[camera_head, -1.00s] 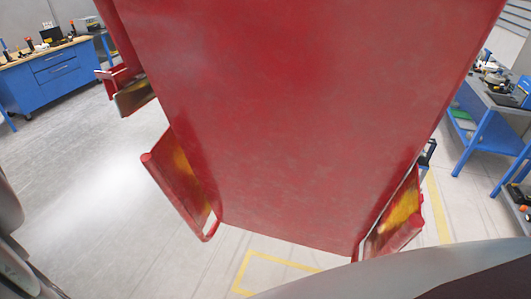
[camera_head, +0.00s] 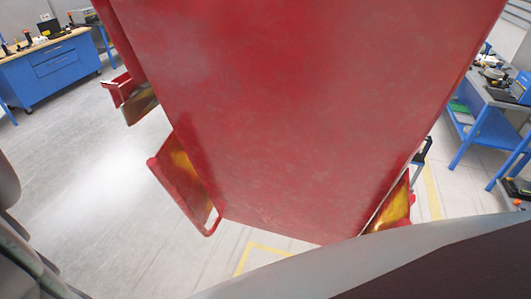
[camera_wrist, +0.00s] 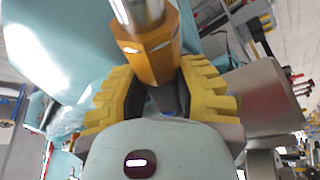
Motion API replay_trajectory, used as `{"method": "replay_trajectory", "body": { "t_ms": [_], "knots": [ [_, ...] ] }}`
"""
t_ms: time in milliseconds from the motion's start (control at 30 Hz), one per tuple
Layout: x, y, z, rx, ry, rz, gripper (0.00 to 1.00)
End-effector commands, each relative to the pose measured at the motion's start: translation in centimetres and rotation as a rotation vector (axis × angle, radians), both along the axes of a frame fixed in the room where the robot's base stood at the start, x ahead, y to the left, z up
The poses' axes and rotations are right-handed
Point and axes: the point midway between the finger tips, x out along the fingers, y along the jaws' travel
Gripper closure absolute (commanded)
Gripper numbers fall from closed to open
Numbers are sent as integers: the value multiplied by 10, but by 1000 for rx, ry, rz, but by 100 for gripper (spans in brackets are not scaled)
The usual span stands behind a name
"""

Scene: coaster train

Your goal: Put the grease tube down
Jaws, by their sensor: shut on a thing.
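In the wrist view my gripper (camera_wrist: 163,92) has its yellow ribbed fingers closed on the grease tube (camera_wrist: 148,62). The held part is an orange, many-sided piece with a silver cylinder that runs out of the top of the picture. A darker narrow end shows between the fingers. The rest of the tube is cut off by the frame edge or hidden by the fingers. The tube and gripper do not show in the head view.
A large red panel (camera_head: 300,110) with side flaps (camera_head: 183,180) fills the middle of the head view. A blue workbench (camera_head: 52,68) with items on it stands at the far left. A blue-framed table (camera_head: 485,125) stands at the right. Open grey floor (camera_head: 90,165) lies at left.

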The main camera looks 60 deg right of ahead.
Motion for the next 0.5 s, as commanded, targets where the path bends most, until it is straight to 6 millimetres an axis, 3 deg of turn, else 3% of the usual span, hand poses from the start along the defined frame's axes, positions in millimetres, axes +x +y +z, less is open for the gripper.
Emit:
{"method": "replay_trajectory", "body": {
  "t_ms": [400, 433, 500],
  "knots": [
    [1, 1, -3, 2, -4, 1, 100],
    [1, 1, -3, 1, -2, 1, 67],
    [1, 0, -2, 1, -3, 0, 60]
  ]
}}
